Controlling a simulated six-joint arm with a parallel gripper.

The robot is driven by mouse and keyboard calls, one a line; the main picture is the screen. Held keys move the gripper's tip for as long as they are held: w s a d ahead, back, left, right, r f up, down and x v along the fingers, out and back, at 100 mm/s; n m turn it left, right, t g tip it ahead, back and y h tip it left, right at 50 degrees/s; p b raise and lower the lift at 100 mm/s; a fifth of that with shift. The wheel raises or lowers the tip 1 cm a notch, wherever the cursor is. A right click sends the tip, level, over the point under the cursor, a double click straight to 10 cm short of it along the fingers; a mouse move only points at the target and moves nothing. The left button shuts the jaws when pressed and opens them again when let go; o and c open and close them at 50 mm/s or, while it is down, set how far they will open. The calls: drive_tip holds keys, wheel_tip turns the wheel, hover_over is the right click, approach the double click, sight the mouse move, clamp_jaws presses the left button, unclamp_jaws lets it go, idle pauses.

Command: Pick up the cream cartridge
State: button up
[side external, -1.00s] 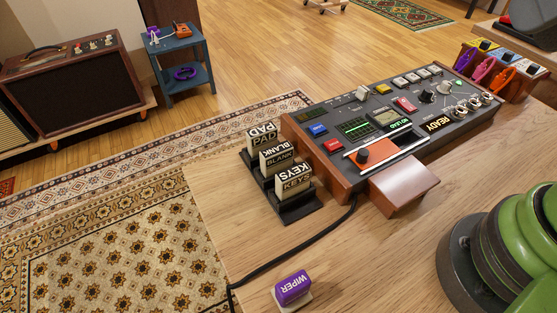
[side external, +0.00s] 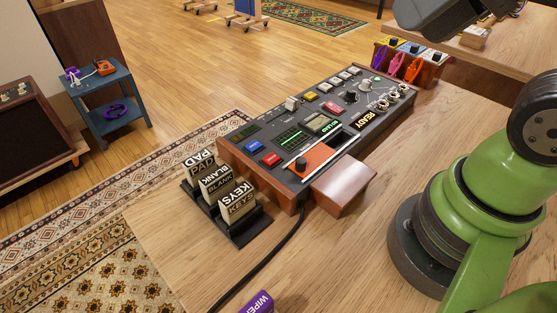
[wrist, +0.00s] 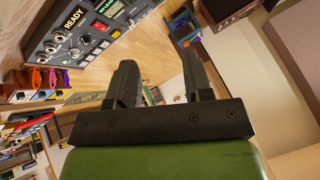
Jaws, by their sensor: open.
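Several cartridges stand in a black rack (side external: 247,232) at the left end of the console: PAD (side external: 201,168), BLANK (side external: 220,188) and KEYS (side external: 238,204). Each shows cream and black surfaces, so I cannot tell which one counts as the cream cartridge. They lean slightly and sit close together. My gripper (wrist: 159,62) is open and empty in the wrist view, its two dark fingers apart. No cartridge shows between them. In the side view my green arm is at the right, well away from the rack, and the fingers are not visible there.
The console (side external: 315,130) lies beside the rack, with a wooden block (side external: 343,187) at its front. A black cable (side external: 268,268) crosses the table. A purple WIPER piece (side external: 258,304) is at the bottom edge. Bare wood (side external: 170,240) lies left of the rack.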

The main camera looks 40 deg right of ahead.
idle(0.4)
drive_tip(key=o, duration=0.8)
drive_tip(key=shift+o, duration=0.2)
